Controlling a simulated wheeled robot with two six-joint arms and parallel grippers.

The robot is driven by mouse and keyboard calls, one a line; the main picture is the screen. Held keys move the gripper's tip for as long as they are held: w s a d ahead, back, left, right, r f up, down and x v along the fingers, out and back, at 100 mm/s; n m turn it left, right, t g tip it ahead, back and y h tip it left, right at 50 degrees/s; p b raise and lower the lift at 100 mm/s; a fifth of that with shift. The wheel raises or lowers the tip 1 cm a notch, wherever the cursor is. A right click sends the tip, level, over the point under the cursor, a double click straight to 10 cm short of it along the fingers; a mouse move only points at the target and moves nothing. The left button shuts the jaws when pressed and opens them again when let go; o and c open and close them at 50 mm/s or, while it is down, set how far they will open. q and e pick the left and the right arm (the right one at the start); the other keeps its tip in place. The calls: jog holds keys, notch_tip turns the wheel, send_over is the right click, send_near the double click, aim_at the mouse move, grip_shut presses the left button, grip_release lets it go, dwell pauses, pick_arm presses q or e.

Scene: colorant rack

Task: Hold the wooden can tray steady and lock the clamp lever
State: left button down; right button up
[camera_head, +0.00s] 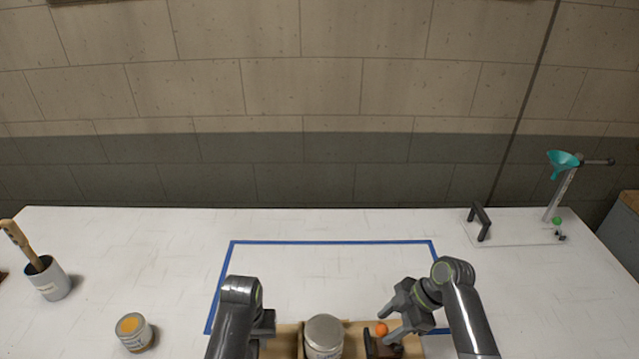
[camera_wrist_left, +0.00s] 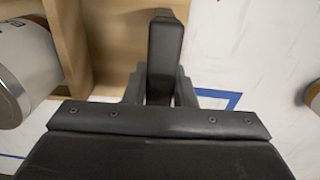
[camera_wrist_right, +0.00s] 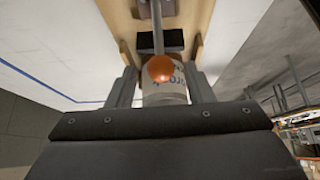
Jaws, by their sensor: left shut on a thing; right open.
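The wooden can tray (camera_head: 288,333) is at the bottom middle of the head view, cut off by the frame edge. A can with a metal lid (camera_head: 323,332) stands in it. My left gripper (camera_head: 266,325) is at the tray's left end; in the left wrist view it is shut on a dark handle-like bar (camera_wrist_left: 165,55) beside the tray wall (camera_wrist_left: 110,40). The clamp lever's orange knob (camera_head: 381,329) is above a dark base (camera_head: 378,348) on the tray's right part. My right gripper (camera_head: 387,323) is open, its fingers either side of the knob (camera_wrist_right: 160,68) and metal lever rod (camera_wrist_right: 157,25).
A blue taped outline (camera_head: 330,241) marks the white table (camera_head: 150,250) around the tray. A paint can (camera_head: 133,331) and a brush cup (camera_head: 48,279) stand at left. A stand with a teal funnel (camera_head: 563,160) is at back right. The middle behind the tray is clear.

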jog(key=shift+x, duration=1.7)
jog(key=c, duration=1)
jog(key=shift+d, duration=0.1)
